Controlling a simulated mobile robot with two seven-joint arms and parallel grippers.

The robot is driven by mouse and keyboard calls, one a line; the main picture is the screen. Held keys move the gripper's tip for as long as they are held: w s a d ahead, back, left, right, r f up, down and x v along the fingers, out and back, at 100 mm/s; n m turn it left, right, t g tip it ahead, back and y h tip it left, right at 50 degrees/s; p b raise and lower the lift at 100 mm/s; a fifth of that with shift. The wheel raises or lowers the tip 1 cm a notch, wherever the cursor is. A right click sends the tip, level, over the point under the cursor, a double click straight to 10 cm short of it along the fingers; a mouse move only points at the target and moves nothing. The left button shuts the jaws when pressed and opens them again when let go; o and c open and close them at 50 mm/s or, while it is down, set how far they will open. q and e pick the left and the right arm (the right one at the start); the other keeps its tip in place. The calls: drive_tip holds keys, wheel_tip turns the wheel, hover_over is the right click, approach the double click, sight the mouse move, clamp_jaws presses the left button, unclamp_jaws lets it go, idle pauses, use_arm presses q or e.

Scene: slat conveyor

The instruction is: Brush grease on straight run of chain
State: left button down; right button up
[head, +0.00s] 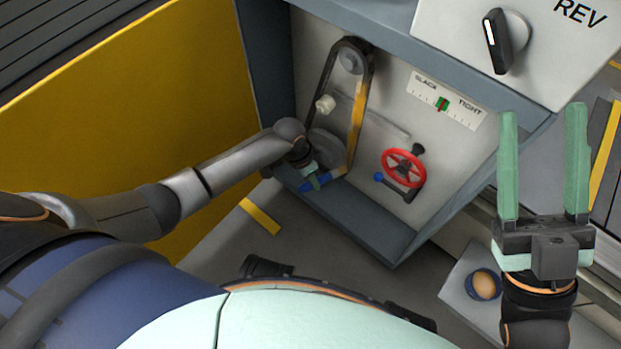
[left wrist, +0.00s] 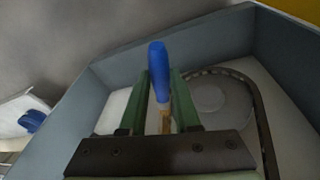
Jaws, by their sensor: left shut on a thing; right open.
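The dark chain (head: 331,72) loops around an upper sprocket (head: 348,60) and a larger lower sprocket (left wrist: 207,97) in the open housing. Its right straight run (head: 357,108) has a yellow-orange coat along part of its length. My left gripper (head: 318,180) is shut on the blue-handled brush (left wrist: 158,72) low in the housing, beside the chain's bottom end. The brush's blue part also shows in the head view (head: 309,187); its bristles are not clearly visible. My right gripper (head: 543,112) is open and empty, at the right. A blue pot of tan grease (head: 484,284) stands below it.
A red handwheel (head: 402,168) and a SLACK/TIGHT gauge (head: 444,103) are right of the chain. A REV switch box (head: 460,40) overhangs above. The grey housing walls (head: 380,226) enclose the chain. A yellow panel (head: 160,90) stands left.

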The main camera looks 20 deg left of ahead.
use_arm(q)
drive_tip(key=shift+w+d+p+v, duration=0.1)
drive_tip(key=shift+d+p+v, duration=0.05)
drive_tip(key=shift+p+v, duration=0.9)
drive_tip(key=shift+w+d+p+v, duration=0.1)
drive_tip(key=shift+d+p+v, duration=0.1)
drive_tip(key=shift+p+v, duration=0.8)
drive_tip(key=w+d+r+p+v, duration=0.1)
drive_tip(key=w+d+p+v, duration=0.15)
drive_tip(key=p+v, duration=1.25)
drive_tip(key=w+d+p+v, duration=0.1)
drive_tip(key=d+p+v, duration=0.2)
drive_tip(key=p+v, duration=1.2)
drive_tip(key=s+a+f+b+x, duration=0.1)
drive_tip(key=s+a+b+x, duration=0.1)
drive_tip(key=b+x, duration=0.7)
drive_tip(key=shift+w+a+b+x, duration=0.25)
drive_tip(key=shift+a+b+x, duration=0.15)
drive_tip(key=shift+x, duration=3.15)
